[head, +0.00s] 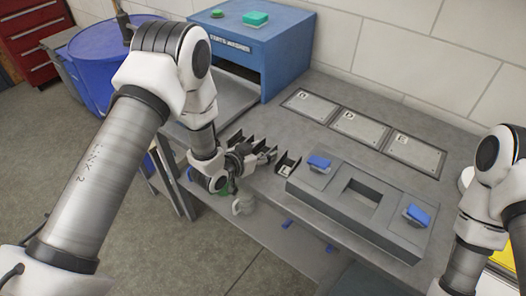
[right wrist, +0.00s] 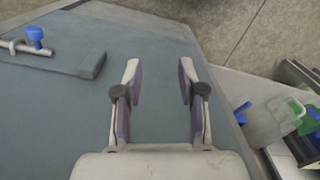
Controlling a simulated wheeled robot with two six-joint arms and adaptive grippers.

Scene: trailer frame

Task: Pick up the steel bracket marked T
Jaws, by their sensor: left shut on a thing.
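Several small dark steel brackets stand in a row on the grey bench in the head view, one (head: 287,165) just right of my left gripper and another (head: 235,138) behind it. My left gripper (head: 266,157) reaches over the bench edge into this row and is shut on what looks like a steel bracket, mostly hidden by the fingers. I cannot read a T on any bracket. My right gripper (right wrist: 158,78) is open and empty in the right wrist view, above a grey surface.
A grey fixture (head: 330,202) with blue clamps (head: 319,162) sits right of the brackets. Flat marked plates (head: 358,128) lie at the back of the bench. A blue parts washer (head: 262,48) stands behind. A lower shelf (head: 270,228) holds a clear jug (head: 243,205).

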